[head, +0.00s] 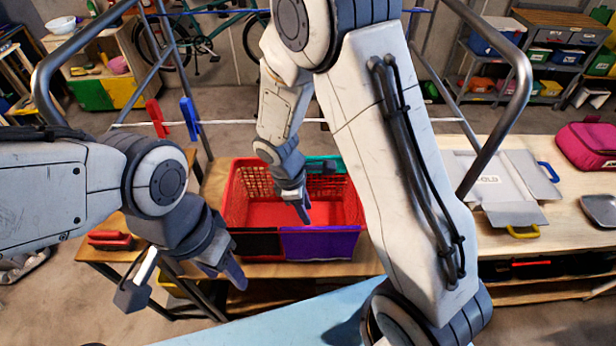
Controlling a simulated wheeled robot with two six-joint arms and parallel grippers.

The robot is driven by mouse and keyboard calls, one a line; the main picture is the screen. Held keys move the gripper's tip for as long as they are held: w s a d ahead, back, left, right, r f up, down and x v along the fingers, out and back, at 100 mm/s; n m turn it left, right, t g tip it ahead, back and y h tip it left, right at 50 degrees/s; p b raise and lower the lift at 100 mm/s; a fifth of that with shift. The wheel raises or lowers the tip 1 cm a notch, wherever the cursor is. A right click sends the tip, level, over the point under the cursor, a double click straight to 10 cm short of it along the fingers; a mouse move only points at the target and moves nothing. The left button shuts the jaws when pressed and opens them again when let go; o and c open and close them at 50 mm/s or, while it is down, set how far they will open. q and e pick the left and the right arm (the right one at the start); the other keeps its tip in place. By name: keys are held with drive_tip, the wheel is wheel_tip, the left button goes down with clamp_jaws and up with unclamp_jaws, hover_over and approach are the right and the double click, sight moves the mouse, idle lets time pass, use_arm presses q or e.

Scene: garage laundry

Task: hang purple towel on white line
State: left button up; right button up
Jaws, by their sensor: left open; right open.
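The purple towel (320,244) hangs over the front right wall of a red basket (237,196) on the bench. The white line (225,122) runs across the frame behind the basket, partly hidden by my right arm. My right gripper (302,213) is open and points down over the basket, behind the purple towel in the picture; I cannot tell whether it touches anything. My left gripper (184,284) is open and empty, in front of and left of the basket.
A red clothespin (156,118) and a blue clothespin (190,119) sit on the white line. A black cloth (257,245) and a teal cloth (323,166) lie over the basket rim. A grey folding board (488,183) and red brush (110,240) are on the benches.

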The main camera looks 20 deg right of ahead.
sight(320, 228)
drive_tip(key=shift+w+d+f+n+p, duration=0.2)
drive_tip(key=shift+d+n+p, duration=0.05)
drive_tip(key=shift+d, duration=0.15)
drive_tip(key=shift+w+d+f+n+p, duration=0.2)
drive_tip(key=shift+d+n, duration=0.05)
drive_tip(key=shift+d, duration=0.1)
drive_tip(key=b+x, duration=1)
drive_tip(key=x, duration=0.1)
drive_tip(key=shift+s, duration=0.1)
use_arm(q)
wheel_tip(320, 228, down, 8)
drive_tip(key=shift+r, duration=0.1)
